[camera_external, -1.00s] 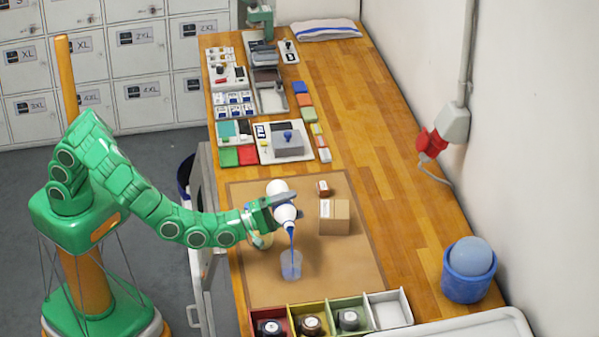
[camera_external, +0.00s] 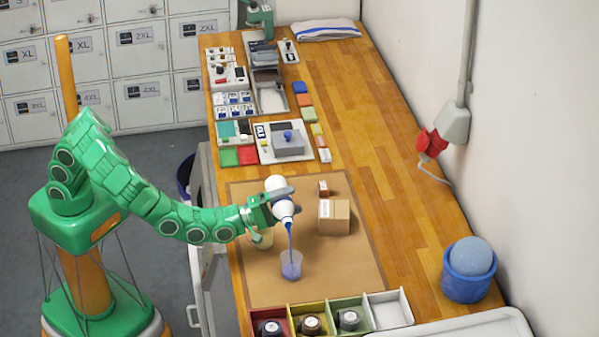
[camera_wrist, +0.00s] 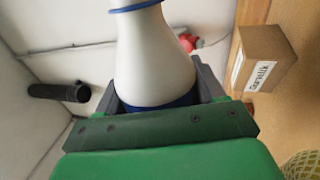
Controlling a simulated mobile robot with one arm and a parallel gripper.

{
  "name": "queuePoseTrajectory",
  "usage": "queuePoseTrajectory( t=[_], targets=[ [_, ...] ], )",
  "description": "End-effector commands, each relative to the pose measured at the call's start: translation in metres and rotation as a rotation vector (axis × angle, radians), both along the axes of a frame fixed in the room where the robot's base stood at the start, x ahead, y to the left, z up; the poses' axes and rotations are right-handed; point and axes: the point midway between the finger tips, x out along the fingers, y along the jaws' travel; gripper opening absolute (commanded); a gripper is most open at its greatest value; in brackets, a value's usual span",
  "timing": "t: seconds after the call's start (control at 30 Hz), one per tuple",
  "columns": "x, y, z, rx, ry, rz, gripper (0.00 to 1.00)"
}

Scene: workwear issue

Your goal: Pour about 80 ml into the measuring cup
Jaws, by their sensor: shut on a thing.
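My gripper (camera_external: 268,208) is shut on a white bottle (camera_external: 277,186), which it holds tilted, mouth down, above the brown mat (camera_external: 345,265). A blue stream (camera_external: 290,240) runs from the bottle's mouth into the clear measuring cup (camera_external: 291,265). The cup stands upright on the mat with blue liquid in its lower part. The level against any markings is too small to read. In the wrist view the white bottle (camera_wrist: 152,60) fills the space between the fingers, with a blue band near the gripper; the cup is out of that view.
A labelled cardboard box (camera_external: 334,217) and a small brown box (camera_external: 323,188) stand right of the bottle. Coloured bins (camera_external: 330,306) with dark round items line the mat's front. A blue bucket (camera_external: 468,275) holds a ball at the right. The bench's right side is mostly clear.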

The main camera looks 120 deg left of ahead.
Motion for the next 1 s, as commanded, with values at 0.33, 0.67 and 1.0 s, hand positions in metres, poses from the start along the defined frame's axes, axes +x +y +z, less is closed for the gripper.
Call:
queuePoseTrajectory(
  t=[0.33, 0.67, 1.0],
  targets=[
    [-0.0034, 0.0039, 0.0005, 0.007, 0.006, 0.0, 0.27],
    [-0.0056, 0.0067, 0.0007, 0.011, 0.01, 0.0, 0.27],
    [-0.006, 0.0072, 0.0006, 0.021, 0.021, 0.001, 0.27]
  ],
)
